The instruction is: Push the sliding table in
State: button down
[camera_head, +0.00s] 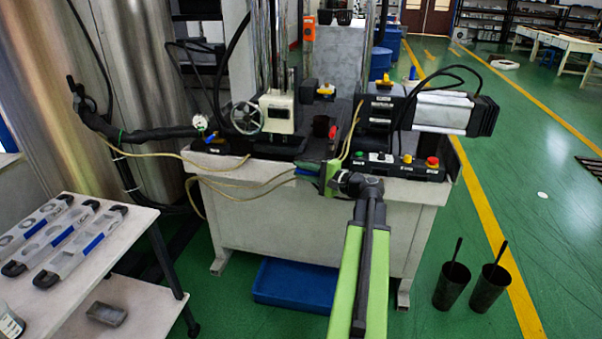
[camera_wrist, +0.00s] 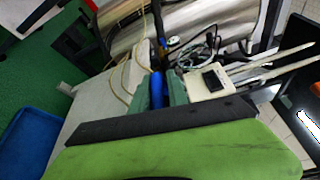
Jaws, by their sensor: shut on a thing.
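The machine bench (camera_head: 315,225) stands ahead with its dark top. The sliding table (camera_head: 318,148) appears to be the dark part at the middle of this top, near its front edge; its exact outline is hard to tell. My gripper (camera_head: 322,177) is at the front edge of the bench, at the end of my green arm. In the wrist view my gripper (camera_wrist: 157,88) has its green fingers shut on a blue handle (camera_wrist: 157,91), seemingly that of the sliding table. A bit of blue shows beside the fingers in the head view. The join between handle and table is hidden.
A handwheel unit (camera_head: 279,113) and a button box (camera_head: 405,165) stand on the bench. Yellow hoses (camera_head: 230,181) hang along its front. A blue bin (camera_head: 296,285) lies below. A white side table (camera_head: 85,250) stands left; two dark pots (camera_head: 486,290) stand right.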

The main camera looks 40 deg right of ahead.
aim_at(315, 138)
jog(key=w+d, duration=0.3)
jog(key=d, duration=0.3)
jog(key=w+d, duration=0.4)
jog(key=d, duration=0.2)
jog(key=w+d, duration=0.4)
jog(key=d, duration=0.2)
jog(key=shift+w+d+f, duration=0.1)
jog(key=shift+d+f, duration=0.05)
jog(key=shift+d, duration=0.1)
jog(key=c, duration=1.7)
grip_release()
jog(key=o, duration=0.3)
jog(key=shift+w+d+f, duration=0.1)
jog(key=shift+f, duration=0.05)
jog(key=s+d+r+p, duration=0.1)
jog(key=s+d, duration=0.1)
jog(key=s, duration=1.5)
jog(key=shift+s+d+r+p, duration=0.15)
jog(key=shift+d+r+p, duration=0.15)
jog(key=shift+d+r, duration=0.1)
